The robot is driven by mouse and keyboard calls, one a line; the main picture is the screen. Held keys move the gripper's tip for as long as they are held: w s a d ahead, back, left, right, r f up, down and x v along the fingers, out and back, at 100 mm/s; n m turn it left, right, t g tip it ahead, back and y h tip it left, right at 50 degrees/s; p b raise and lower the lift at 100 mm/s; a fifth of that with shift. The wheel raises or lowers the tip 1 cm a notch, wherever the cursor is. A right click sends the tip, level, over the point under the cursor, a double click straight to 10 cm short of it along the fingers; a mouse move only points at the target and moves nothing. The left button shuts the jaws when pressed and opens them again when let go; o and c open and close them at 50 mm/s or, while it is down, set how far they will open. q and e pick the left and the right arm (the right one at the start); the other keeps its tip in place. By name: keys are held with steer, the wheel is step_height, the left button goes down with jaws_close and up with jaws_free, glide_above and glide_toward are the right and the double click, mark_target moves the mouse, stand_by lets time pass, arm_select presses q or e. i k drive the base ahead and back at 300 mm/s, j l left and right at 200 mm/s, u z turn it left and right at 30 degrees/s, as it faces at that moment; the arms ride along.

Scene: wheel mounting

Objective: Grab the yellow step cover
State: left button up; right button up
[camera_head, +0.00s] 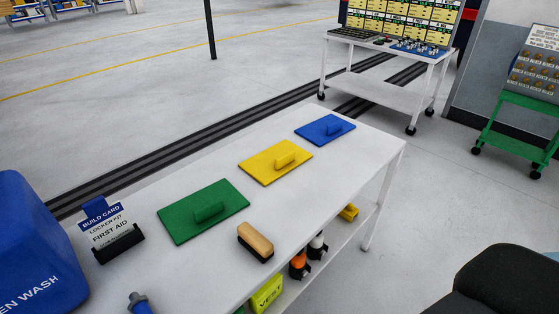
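The yellow step cover (264,166) is a flat yellow plate with a raised block handle, lying on the white table (330,179). It sits between a larger-looking green plate (180,220) at its lower left and a blue plate (319,124) at its upper right, each with a similar handle. The yellow plate lies apart from both and nothing covers it. Neither of my grippers shows in the head view.
On the table are a wood-handled brush (256,241), a sign (103,229) and a blue bin (35,240). The lower shelf (335,232) holds several items. A white cart (384,74) and green cart (522,118) stand beyond. A dark rounded object (500,285) fills the lower right corner.

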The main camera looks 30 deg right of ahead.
mark_target(268, 166)
steer(key=i+l+z, duration=0.1)
steer(key=l, duration=0.35)
steer(key=i+l+z, duration=0.15)
steer(key=i+l, duration=0.2)
steer(key=i+l+z, duration=0.1)
steer(key=i+l, duration=0.15)
steer(key=l, duration=0.25)
steer(key=i+l+z, duration=0.1)
steer(key=i+l, duration=0.15)
steer(key=l, duration=0.15)
